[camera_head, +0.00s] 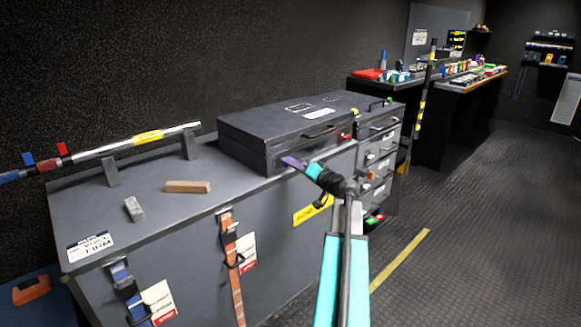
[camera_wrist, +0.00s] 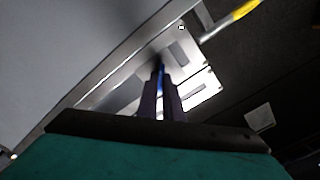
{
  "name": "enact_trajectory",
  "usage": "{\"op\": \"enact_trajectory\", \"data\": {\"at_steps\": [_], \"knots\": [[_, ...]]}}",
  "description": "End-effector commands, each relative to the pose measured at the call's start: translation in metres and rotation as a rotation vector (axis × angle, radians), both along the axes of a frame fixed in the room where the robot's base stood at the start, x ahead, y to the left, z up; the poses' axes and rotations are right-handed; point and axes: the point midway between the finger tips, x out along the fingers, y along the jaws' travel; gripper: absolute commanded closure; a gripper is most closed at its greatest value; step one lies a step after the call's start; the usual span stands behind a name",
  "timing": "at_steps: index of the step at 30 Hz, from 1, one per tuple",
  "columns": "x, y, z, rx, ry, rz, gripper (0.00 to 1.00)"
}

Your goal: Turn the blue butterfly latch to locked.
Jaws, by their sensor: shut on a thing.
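The dark grey case (camera_head: 262,128) lies shut on top of the long grey cabinet. My gripper (camera_head: 289,161) reaches the front left part of the case, its purple fingers against the front face. In the wrist view, my gripper (camera_wrist: 161,92) has its two fingers close together around a thin blue piece, the blue butterfly latch (camera_wrist: 160,72). It stands in front of a bright metal latch plate (camera_wrist: 181,57). Most of the blue latch is hidden by the fingers, so its exact turn angle cannot be told. In the head view the latch is hidden behind my gripper.
A red piece (camera_head: 345,137) and a black handle (camera_head: 320,132) are on the case's front. A wooden block (camera_head: 187,187) and a grey block (camera_head: 134,209) lie on the cabinet top (camera_head: 160,215). A metal pole (camera_head: 130,143) rests on supports behind them. The floor at right is clear.

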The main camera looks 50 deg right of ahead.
Motion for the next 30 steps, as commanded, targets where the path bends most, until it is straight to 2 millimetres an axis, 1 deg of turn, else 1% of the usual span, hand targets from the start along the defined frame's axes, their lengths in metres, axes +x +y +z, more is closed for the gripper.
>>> {"op": "enact_trajectory", "data": {"at_steps": [1,18,24,30], "knots": [[0.0064,-0.0012,0.0077,0.041,-0.015,-0.002,1.00],[0.0063,-0.0029,0.0081,0.551,-0.049,0.000,1.00],[0.0063,-0.0031,0.0070,0.686,-0.058,0.000,1.00],[0.0063,-0.0033,0.0064,0.760,-0.064,0.001,1.00]]}}
